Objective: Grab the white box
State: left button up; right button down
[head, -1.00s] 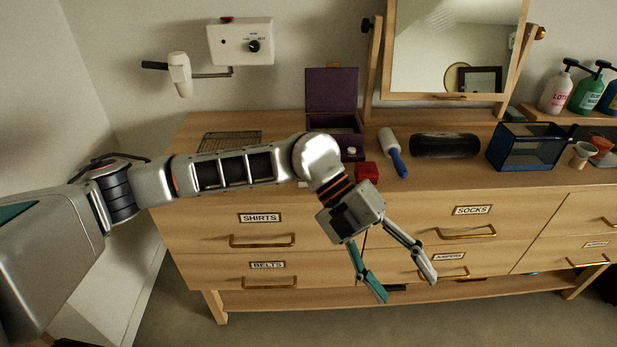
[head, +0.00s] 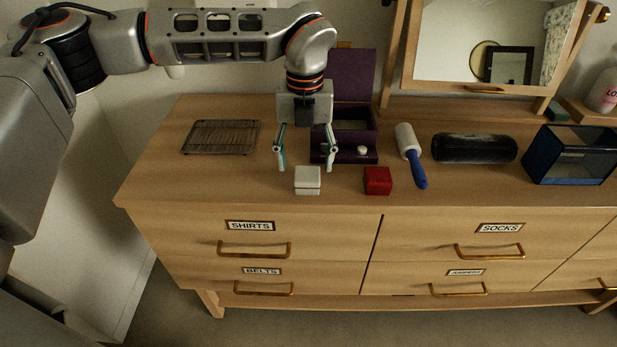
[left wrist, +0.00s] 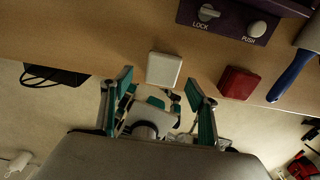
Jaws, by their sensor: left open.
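The small white box (head: 307,180) sits on the dresser top near its front edge, left of a red box. It also shows in the left wrist view (left wrist: 163,70), just beyond and between the two open fingers. My left gripper (head: 306,168) is open and empty, pointing down above the dresser, with its fingertips behind the white box in the head view. The gripper does not appear to touch the box. My right gripper is in neither view.
A red box (head: 377,181) stands to the right of the white box. An open purple case (head: 330,151) is behind the gripper. A wire rack (head: 221,138), lint roller (head: 411,157), black case (head: 474,149) and blue-edged glass box (head: 570,155) are also on the dresser (head: 160,177).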

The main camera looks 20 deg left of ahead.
aim_at(307, 174)
pick_arm(q)
jog(key=f, duration=0.5)
jog(key=shift+w+d+f, duration=0.15)
jog(key=shift+w, duration=0.05)
jog(key=c, duration=1.2)
